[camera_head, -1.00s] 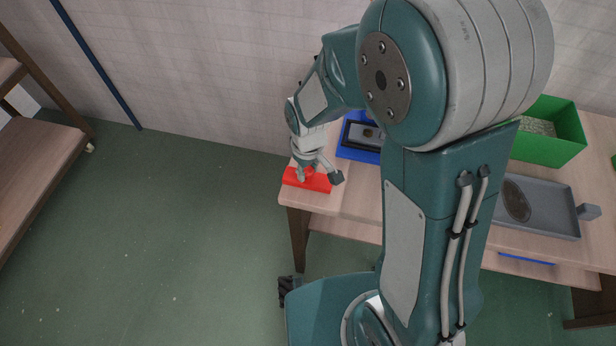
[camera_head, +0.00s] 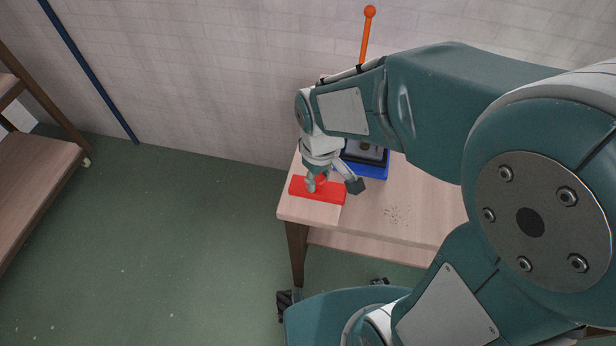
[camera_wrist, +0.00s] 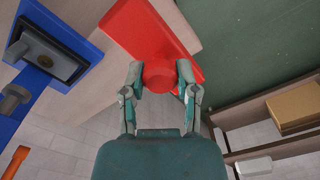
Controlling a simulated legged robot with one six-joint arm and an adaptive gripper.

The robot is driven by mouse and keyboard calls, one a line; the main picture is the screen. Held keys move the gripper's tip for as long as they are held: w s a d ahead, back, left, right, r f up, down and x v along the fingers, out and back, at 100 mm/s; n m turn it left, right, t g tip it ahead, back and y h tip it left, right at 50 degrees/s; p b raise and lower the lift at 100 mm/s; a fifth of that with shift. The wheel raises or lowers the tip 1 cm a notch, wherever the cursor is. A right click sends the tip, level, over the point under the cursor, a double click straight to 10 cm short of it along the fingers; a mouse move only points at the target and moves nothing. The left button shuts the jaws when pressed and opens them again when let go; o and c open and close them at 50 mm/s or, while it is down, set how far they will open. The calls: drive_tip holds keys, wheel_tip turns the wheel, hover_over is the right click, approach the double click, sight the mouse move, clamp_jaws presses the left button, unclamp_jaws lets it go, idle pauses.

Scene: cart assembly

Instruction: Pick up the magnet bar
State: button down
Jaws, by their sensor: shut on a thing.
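The magnet bar is a red flat bar (camera_head: 299,189) with a round knob, at the left end of the wooden table. In the wrist view the bar (camera_wrist: 150,28) lies crosswise beyond my fingers, over the table corner. My gripper (camera_head: 320,184) points down at the bar from above. In the wrist view my gripper (camera_wrist: 160,76) is shut on the bar's red knob, one finger on each side. I cannot tell whether the bar touches the table.
A blue fixture (camera_head: 374,169) with a dark inset part stands just right of the bar, near my gripper. An orange-knobbed lever (camera_head: 367,38) rises behind it. Small specks (camera_head: 396,215) lie on otherwise bare table. A wooden shelf (camera_head: 35,175) stands far left; floor between is clear.

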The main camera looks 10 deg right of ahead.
drive_tip(key=s+d+r, duration=0.4)
drive_tip(key=s, duration=0.4)
drive_tip(key=shift+d, duration=0.15)
drive_tip(key=shift+s+r, duration=0.1)
drive_tip(key=c, duration=1.1)
unclamp_jaws()
drive_tip(key=shift+c, duration=1.4)
